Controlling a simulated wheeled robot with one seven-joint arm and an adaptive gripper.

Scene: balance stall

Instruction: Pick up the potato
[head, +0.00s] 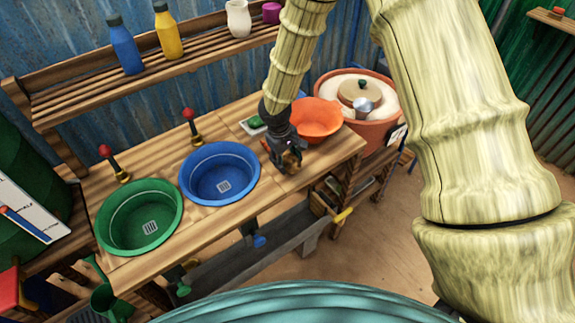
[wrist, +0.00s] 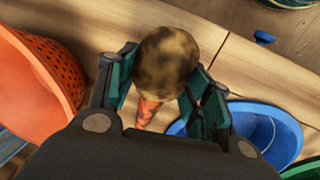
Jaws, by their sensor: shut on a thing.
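The potato (wrist: 167,62) is a brown, mottled lump between the green pads of my gripper (wrist: 163,80) in the wrist view. My gripper is shut on it. In the head view my gripper (head: 280,155) is over the wooden counter (head: 295,184), between the blue basin and the orange bowl. The potato shows there as a small brown patch (head: 291,160), partly hidden by the fingers. An orange, carrot-like thing (wrist: 147,112) shows just below the potato in the wrist view; I cannot tell whether it touches.
A blue basin (head: 243,160) and a green basin (head: 174,195) are set in the counter to the left. An orange bowl (head: 315,117) stands right of my gripper. Behind it is a terracotta tub (head: 372,132). A shelf (head: 90,97) with bottles runs along the back wall.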

